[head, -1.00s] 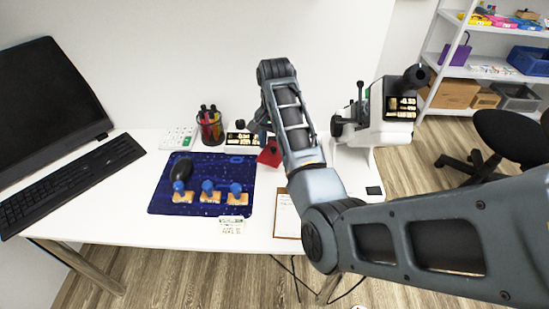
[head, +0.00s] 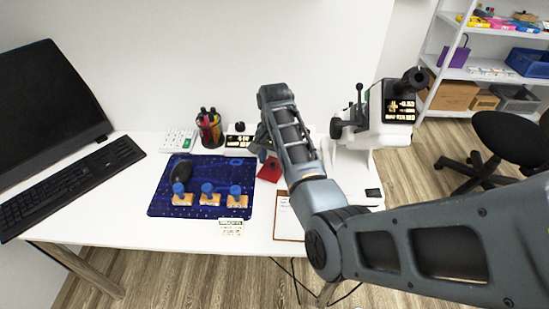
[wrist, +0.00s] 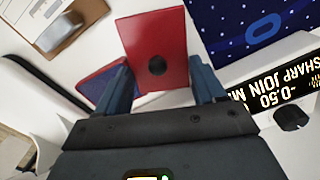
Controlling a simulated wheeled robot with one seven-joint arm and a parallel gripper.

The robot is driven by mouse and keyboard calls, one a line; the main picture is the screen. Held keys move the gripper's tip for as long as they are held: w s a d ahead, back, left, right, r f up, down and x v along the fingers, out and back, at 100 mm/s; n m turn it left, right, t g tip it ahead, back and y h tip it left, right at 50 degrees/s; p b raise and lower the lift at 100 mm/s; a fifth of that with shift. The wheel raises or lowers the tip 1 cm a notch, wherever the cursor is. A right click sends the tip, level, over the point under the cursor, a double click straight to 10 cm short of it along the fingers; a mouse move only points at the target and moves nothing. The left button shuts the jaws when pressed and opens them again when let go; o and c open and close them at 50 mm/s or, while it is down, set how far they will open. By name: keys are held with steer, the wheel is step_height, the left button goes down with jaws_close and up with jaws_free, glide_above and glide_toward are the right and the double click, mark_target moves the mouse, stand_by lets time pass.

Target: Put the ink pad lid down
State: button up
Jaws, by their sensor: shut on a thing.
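The ink pad lid (wrist: 151,35) is a flat red plate with a dark round knob. My gripper (wrist: 160,88) is shut on it, one blue-grey finger at each side. In the head view the lid (head: 268,173) shows just right of the blue mat, below my gripper (head: 262,148), which is partly hidden by my arm. I cannot tell whether the lid touches the table. In the wrist view a red-edged ink pad with a blue-purple face (wrist: 101,82) lies left of the lid, partly behind a finger; my arm hides it in the head view.
The blue mat (head: 215,170) holds several blue-knobbed stamps and a dark bulb. A clipboard (head: 288,218) lies in front of the lid. A pen cup (head: 210,130) and a small display box (head: 238,141) stand behind. A white machine (head: 388,125) stands right of my arm.

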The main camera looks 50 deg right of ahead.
steer(key=o, duration=1)
steer(key=shift+f, duration=0.1)
step_height(320, 180, up, 13)
steer(key=p, duration=0.2)
